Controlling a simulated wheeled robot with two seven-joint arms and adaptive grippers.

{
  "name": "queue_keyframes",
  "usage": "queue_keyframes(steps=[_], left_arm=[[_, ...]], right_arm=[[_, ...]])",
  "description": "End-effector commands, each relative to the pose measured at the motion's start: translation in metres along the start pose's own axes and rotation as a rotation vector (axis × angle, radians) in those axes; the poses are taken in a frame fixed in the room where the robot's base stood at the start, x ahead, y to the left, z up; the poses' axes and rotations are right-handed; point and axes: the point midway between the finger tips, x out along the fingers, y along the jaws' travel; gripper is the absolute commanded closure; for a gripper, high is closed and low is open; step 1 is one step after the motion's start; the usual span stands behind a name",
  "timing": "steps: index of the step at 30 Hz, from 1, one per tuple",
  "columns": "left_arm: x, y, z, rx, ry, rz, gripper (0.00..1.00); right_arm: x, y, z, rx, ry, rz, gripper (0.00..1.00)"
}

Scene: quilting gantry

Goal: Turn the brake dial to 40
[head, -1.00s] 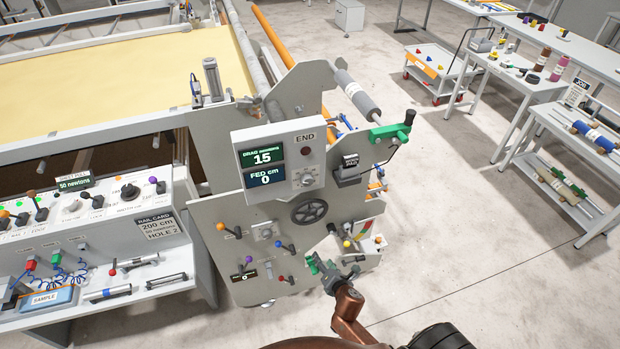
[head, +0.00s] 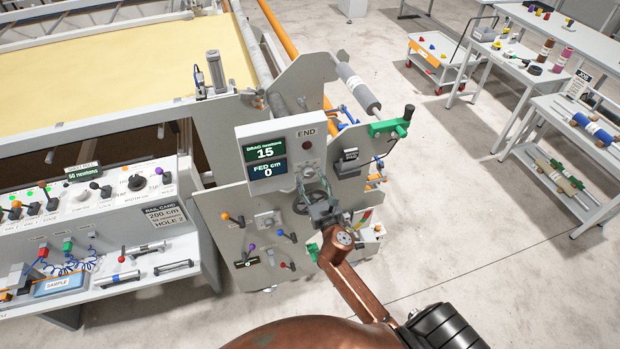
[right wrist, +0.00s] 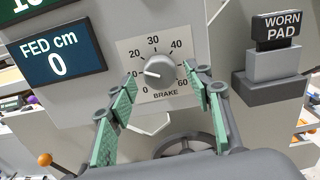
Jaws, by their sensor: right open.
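The brake dial (right wrist: 158,70) is a round grey knob on a pale scale plate marked 0 to 60, labelled BRAKE. Its white pointer mark faces left, near the 10. My right gripper (right wrist: 163,82) is open, with its green-padded fingers on either side of the dial in the right wrist view; whether they touch it I cannot tell. In the head view my right gripper (head: 314,184) is in front of the panel and partly hides the dial. The display (head: 265,158) reads DRAG newtons 15 and FED cm 0. My left gripper is not in view.
A handwheel (right wrist: 185,147) sits just below the dial. A WORN PAD block (right wrist: 276,62) stands to its right. Coloured levers (head: 232,219) are on the lower panel. Open floor lies to the right.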

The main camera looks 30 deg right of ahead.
Motion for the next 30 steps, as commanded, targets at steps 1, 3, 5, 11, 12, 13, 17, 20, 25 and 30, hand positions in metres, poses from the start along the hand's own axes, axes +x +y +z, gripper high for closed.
queue_keyframes(steps=[1, 3, 5, 11, 12, 13, 17, 20, 25, 30], left_arm=[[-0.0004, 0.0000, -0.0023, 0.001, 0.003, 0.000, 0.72], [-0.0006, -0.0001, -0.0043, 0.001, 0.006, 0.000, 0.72], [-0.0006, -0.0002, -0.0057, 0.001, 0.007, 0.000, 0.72], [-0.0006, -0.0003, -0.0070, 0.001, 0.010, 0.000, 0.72], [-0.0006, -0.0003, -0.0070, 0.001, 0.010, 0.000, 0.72], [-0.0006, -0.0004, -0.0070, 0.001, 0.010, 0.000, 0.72], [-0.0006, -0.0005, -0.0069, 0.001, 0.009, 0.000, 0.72], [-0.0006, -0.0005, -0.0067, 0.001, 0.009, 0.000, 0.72], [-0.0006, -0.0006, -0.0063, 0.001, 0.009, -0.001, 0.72], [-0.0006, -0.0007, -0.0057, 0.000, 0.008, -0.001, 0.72]], right_arm=[[0.0043, -0.0002, 0.0004, 0.001, 0.000, -0.001, 0.53], [0.0078, -0.0004, 0.0002, 0.000, 0.000, -0.001, 0.53], [0.0094, -0.0004, 0.0000, 0.000, 0.000, -0.001, 0.53], [0.0096, -0.0003, -0.0003, 0.000, 0.001, -0.001, 0.53], [0.0095, -0.0003, -0.0003, 0.000, 0.001, 0.000, 0.54], [0.0095, -0.0003, -0.0003, 0.000, 0.001, 0.000, 0.56], [0.0094, -0.0002, -0.0003, 0.001, 0.001, 0.000, 0.65], [0.0094, -0.0002, -0.0003, 0.001, 0.001, 0.000, 0.72], [0.0093, -0.0002, -0.0003, 0.001, 0.001, 0.000, 0.83], [0.0092, -0.0003, -0.0003, 0.001, 0.001, 0.000, 0.95]])
